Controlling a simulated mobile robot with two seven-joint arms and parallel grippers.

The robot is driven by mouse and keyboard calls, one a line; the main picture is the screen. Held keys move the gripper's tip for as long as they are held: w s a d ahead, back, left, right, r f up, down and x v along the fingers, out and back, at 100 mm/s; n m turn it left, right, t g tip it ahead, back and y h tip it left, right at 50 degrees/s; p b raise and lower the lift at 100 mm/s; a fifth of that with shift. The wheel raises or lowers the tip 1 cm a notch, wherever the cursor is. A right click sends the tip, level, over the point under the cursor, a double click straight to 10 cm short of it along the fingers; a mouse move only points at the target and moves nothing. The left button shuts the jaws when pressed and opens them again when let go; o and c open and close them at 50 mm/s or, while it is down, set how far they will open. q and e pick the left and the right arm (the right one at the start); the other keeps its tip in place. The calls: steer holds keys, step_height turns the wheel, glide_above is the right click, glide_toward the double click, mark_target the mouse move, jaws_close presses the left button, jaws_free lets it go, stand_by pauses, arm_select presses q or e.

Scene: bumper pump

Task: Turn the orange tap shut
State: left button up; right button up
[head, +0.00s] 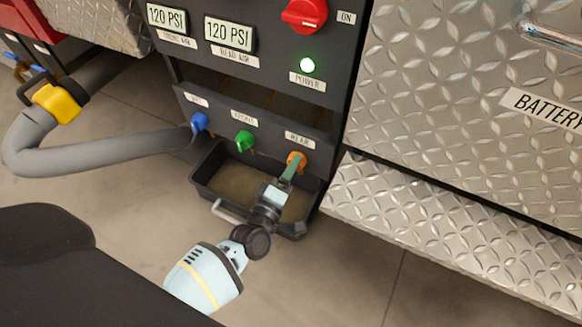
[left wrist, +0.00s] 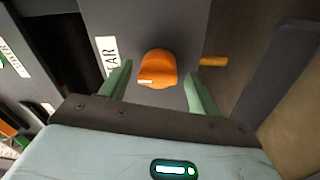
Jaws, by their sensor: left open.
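The orange tap (head: 297,159) sits below the REAR label at the right end of a row of taps on the dark panel. In the left wrist view the orange tap handle (left wrist: 158,68) lies between the two green fingers, with a gap on each side. My left gripper (head: 291,170) is open at the tap, and in the head view a finger partly covers it. The left gripper also shows in the left wrist view (left wrist: 158,85). My right gripper is not in view.
A green tap (head: 244,141) and a blue tap (head: 199,122) are to the left. A black tray (head: 204,190) stands on the floor below. Diamond-plate steps (head: 450,225) border the right.

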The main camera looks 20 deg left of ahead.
arm_select(q)
steer(key=s+p, duration=0.2)
steer(key=s, duration=0.5)
steer(key=shift+a+f, duration=0.15)
steer(key=shift+f, duration=0.1)
steer(key=shift+s, duration=0.1)
